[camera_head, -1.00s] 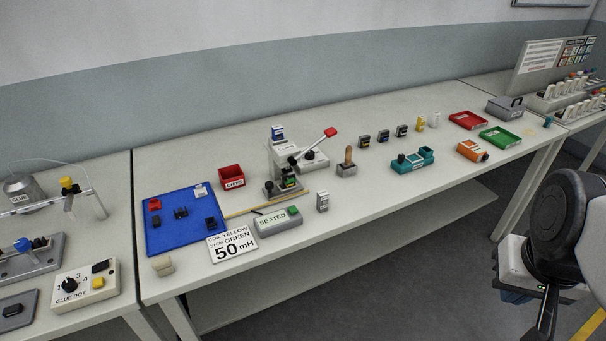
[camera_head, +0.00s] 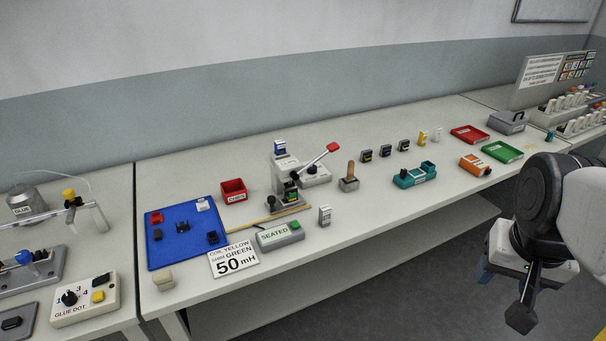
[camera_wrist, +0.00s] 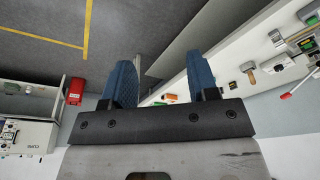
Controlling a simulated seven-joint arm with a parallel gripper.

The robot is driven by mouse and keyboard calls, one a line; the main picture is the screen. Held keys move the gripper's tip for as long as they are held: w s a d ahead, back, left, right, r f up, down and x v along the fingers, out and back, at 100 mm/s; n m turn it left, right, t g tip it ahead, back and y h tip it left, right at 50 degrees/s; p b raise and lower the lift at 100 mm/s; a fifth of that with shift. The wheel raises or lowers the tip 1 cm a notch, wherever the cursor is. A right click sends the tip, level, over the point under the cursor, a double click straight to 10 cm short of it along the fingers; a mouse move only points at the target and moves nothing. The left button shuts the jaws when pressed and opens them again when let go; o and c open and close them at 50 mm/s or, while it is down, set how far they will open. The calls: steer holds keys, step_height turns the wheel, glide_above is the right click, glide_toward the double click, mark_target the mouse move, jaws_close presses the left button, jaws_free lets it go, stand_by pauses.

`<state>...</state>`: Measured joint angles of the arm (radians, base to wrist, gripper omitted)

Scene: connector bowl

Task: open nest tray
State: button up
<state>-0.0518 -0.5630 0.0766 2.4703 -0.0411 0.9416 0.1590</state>
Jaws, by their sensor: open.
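No part is labelled as a nest tray, and I cannot tell for certain which one it is. A grey box with a dark handle on top (camera_head: 507,122) stands at the back right of the bench and looks shut. A hand press with a red-knobbed lever (camera_head: 284,178) stands mid-bench, with a small part at its base. My gripper (camera_wrist: 163,85) has two blue fingers spread wide and empty in the wrist view. In the head view it hangs at the lower right, off the bench's front edge, its fingertips mostly hidden.
A red tray (camera_head: 469,134), a green tray (camera_head: 502,152), an orange fixture (camera_head: 475,165) and a teal fixture (camera_head: 414,175) are on the right half. A blue mat (camera_head: 170,247) with small parts and a red bin (camera_head: 233,190) are left.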

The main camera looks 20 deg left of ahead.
steer(key=w+a+r+m, duration=0.2)
steer(key=w+a+m, duration=0.1)
steer(key=w+a, duration=0.9)
steer(key=m+h, duration=0.2)
steer(key=m, duration=0.4)
glide_above(271, 197)
steer(key=s, duration=0.1)
step_height(271, 197, down, 13)
step_height(271, 197, down, 6)
steer(key=s+a+n+h, duration=0.1)
steer(key=a, duration=0.1)
steer(key=shift+s+r+t, duration=0.2)
steer(key=shift+t, duration=0.1)
steer(key=shift+x, duration=3.85)
steer(key=shift+a, duration=0.1)
